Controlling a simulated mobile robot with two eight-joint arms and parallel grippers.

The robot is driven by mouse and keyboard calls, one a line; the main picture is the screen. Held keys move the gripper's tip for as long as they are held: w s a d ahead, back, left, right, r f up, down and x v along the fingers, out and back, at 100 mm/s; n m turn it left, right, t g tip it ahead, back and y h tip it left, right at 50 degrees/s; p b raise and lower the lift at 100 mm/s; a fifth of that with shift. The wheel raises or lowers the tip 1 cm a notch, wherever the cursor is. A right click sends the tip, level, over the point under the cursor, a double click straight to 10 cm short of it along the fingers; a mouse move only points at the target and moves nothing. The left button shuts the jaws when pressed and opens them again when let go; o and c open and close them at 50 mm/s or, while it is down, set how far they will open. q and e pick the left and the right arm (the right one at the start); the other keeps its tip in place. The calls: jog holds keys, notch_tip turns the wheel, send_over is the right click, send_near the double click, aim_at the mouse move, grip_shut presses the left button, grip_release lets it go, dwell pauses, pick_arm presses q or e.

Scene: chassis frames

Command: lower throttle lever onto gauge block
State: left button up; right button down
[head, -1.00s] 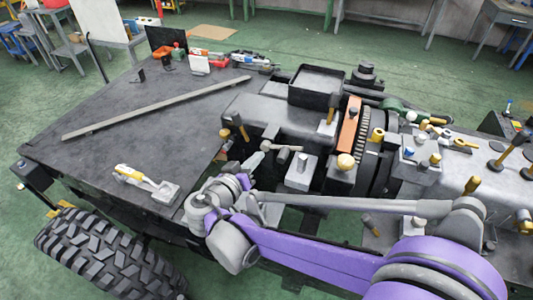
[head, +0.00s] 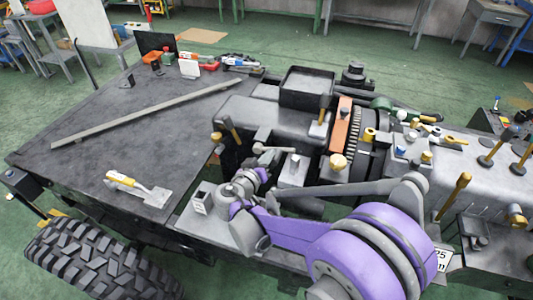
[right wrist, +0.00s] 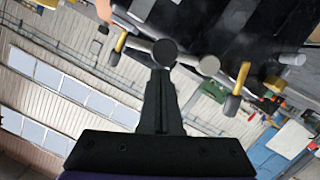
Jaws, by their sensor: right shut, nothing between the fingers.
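A short grey lever with a pale round knob (head: 259,148) sticks out over the chassis middle; I take it for the throttle lever, but cannot be sure. A small pale block with a dark mark (head: 202,199) stands on the chassis side, left of my right wrist; whether it is the gauge block is unclear. My left gripper is out of view.
A black open box (head: 307,90) and an orange block (head: 341,125) lie beyond. A white plate reading "25" (head: 442,259) shows beside my arm.

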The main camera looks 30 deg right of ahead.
jog(key=shift+s+d+f+m, duration=0.15)
jog(key=shift+s+f+m, duration=0.1)
jog(key=shift+m, duration=0.15)
jog(key=shift+s+d+f+b, duration=0.15)
jog(key=shift+s+f+b, duration=0.05)
jog(key=shift+f+b, duration=0.15)
jog(key=shift+w, duration=0.1)
